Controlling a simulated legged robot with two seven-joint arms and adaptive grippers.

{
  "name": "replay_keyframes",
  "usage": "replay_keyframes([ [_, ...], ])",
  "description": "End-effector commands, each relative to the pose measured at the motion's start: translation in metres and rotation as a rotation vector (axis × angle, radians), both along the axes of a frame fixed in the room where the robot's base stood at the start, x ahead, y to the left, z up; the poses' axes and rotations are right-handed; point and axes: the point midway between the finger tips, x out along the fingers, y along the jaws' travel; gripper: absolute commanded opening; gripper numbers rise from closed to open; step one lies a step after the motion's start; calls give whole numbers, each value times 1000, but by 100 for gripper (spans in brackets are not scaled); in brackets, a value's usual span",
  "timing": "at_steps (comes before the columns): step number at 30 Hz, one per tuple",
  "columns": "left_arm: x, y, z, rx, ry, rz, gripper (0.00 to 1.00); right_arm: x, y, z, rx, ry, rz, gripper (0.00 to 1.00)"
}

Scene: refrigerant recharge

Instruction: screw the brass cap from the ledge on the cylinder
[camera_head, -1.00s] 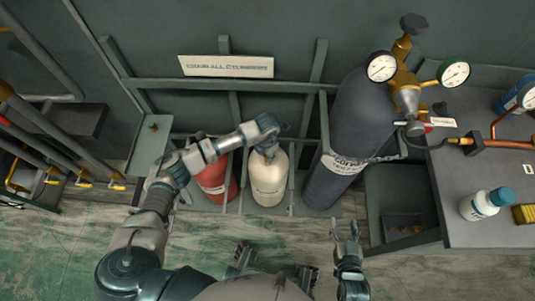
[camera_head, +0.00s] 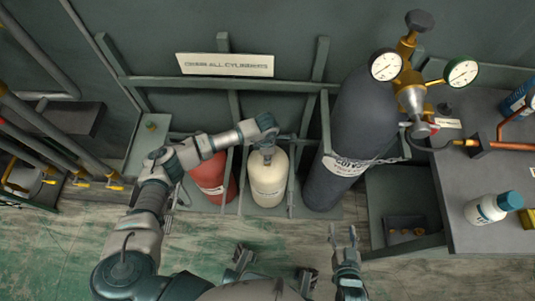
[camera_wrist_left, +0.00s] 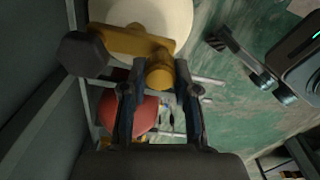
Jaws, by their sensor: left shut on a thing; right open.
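The cream cylinder (camera_head: 267,180) stands upright in the rack, and its brass valve (camera_wrist_left: 130,40) with a dark knob (camera_wrist_left: 83,53) shows in the left wrist view. My left gripper (camera_head: 272,138) is at the top of this cylinder. In the left wrist view its fingers close on a round brass cap (camera_wrist_left: 160,76) at the valve's side outlet. I cannot tell how far it sits on the thread. My right gripper (camera_head: 343,238) is open and empty, low in front of the rack.
A red cylinder (camera_head: 209,182) stands left of the cream one, and a tall dark cylinder (camera_head: 355,120) with gauges stands right. A grey bench (camera_head: 470,165) at the right holds a white bottle (camera_head: 485,210). The green floor in front is mostly clear.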

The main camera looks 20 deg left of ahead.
Motion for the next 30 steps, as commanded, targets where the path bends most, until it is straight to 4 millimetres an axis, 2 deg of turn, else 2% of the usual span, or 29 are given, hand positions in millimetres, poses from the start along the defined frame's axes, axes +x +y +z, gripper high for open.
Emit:
replay_keyframes([
  [1,-2,4,-5,9,7,-13,34,0,0,-3,0,3,0,55],
  [4,-1,3,-3,7,5,-10,59,0,0,-1,0,1,0,55],
  [13,-1,1,0,3,1,-9,59,-1,0,0,0,0,0,55],
  [16,0,1,8,2,-1,-9,59,-1,0,0,0,0,0,55],
  [30,-1,2,100,2,0,-8,59,-1,0,0,0,0,0,55],
])
